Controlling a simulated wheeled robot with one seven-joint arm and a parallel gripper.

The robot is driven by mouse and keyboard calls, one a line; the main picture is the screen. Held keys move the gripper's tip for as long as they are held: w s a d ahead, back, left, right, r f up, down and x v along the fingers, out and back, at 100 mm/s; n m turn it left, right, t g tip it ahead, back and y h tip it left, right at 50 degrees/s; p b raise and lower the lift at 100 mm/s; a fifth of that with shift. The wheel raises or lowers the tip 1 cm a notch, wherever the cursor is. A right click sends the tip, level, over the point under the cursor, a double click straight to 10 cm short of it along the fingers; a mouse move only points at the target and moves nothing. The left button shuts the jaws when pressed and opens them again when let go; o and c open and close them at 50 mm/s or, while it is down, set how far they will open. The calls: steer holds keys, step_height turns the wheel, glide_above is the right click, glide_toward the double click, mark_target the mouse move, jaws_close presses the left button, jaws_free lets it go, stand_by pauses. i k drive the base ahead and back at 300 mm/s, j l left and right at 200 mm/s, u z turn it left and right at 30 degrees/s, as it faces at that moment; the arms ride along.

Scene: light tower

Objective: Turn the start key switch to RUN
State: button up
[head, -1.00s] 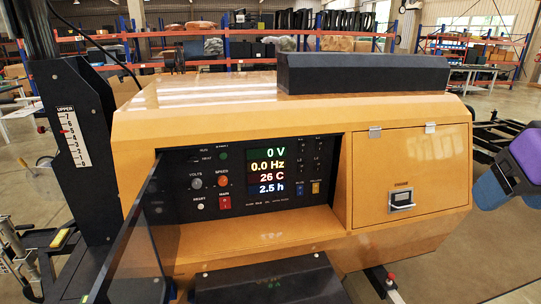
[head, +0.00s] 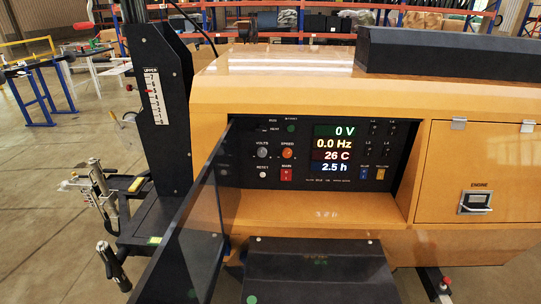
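The black control panel (head: 348,184) is recessed in the orange cabinet. At its upper left are small labels that seem to read RUN and HEAT, beside START. The key switch there is too small and dark to make out, so its position cannot be told. A green round part (head: 291,128) sits under the START label. Below are a grey VOLTS knob (head: 263,152), an orange SPEED knob (head: 288,153) and a red MAIN switch (head: 286,174). The display (head: 334,150) reads 0 V, 0.0 Hz, 26 C and 2.5 h. My gripper is not in view.
A dark see-through door (head: 190,225) stands open at the panel's left edge. A black box (head: 318,275) juts out below the panel. A black mast (head: 160,80) rises at left, with a metal jack-like fitting (head: 103,195) beside it.

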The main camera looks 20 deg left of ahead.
mark_target(261, 127)
steer(key=k+j+u, duration=0.1)
steer(key=j+u, duration=0.15)
steer(key=j, duration=0.45)
steer(key=j+u, duration=0.2)
steer(key=j, duration=0.5)
steer(key=k, duration=0.05)
